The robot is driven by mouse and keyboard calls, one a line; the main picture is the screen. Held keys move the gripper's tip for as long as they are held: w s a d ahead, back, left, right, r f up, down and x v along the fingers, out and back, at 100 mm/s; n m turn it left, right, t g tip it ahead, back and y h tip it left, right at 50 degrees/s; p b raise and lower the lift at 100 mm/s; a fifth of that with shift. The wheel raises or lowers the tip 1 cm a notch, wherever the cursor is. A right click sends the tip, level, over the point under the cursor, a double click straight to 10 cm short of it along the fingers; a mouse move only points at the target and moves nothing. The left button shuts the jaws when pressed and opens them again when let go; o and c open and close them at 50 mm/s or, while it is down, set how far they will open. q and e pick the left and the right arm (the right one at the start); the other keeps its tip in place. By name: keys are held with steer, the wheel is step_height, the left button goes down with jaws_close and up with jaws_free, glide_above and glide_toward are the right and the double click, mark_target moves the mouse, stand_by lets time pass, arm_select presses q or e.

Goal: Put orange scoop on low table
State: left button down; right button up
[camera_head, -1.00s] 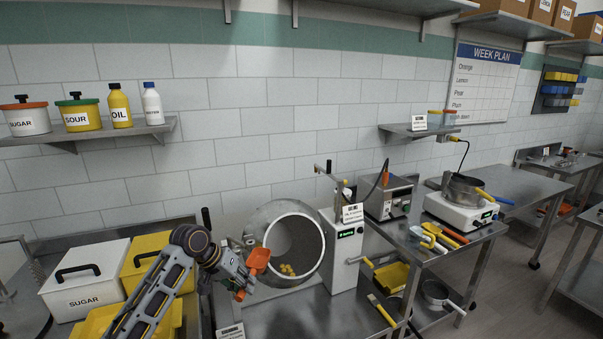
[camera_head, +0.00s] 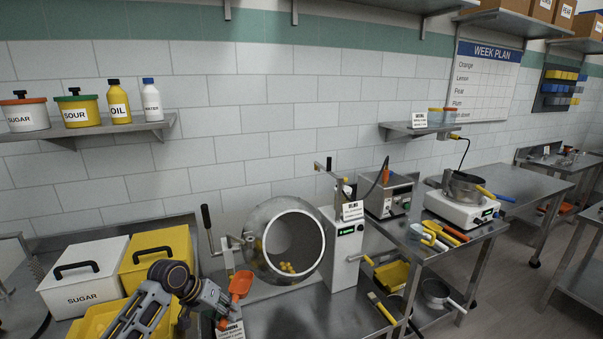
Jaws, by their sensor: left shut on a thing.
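The orange scoop (camera_head: 240,285) is held up in my left gripper (camera_head: 226,303), in the lower middle of the head view. Its bowl points upward and to the right, just left of the drum. My left gripper is shut on the scoop; its handle is mostly hidden by the fingers. Below and around it is a steel table (camera_head: 300,318), with bare surface in front of the drum. I cannot tell whether this is the low table. My right gripper is not in view.
A round metal drum (camera_head: 262,270) holding several yellow pieces stands close to the scoop, beside a white machine column (camera_head: 343,262). A small sign (camera_head: 232,331) stands just below the gripper. Sugar (camera_head: 84,290) and yellow bins (camera_head: 160,247) are at left.

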arm_select(q)
steer(key=shift+w+d+r, duration=0.1)
steer(key=shift+d+r, duration=0.05)
steer(key=shift+r, duration=1.05)
steer(key=shift+d+r, duration=0.1)
steer(key=shift+r, duration=1.1)
steer(key=shift+s+r, duration=0.1)
steer(key=shift+s, duration=0.7)
steer(key=shift+s+f, duration=0.3)
steer(key=shift+s, duration=0.25)
steer(key=s+f, duration=0.7)
steer(key=f, duration=0.1)
steer(key=shift+a, duration=0.25)
steer(key=shift+w, duration=0.1)
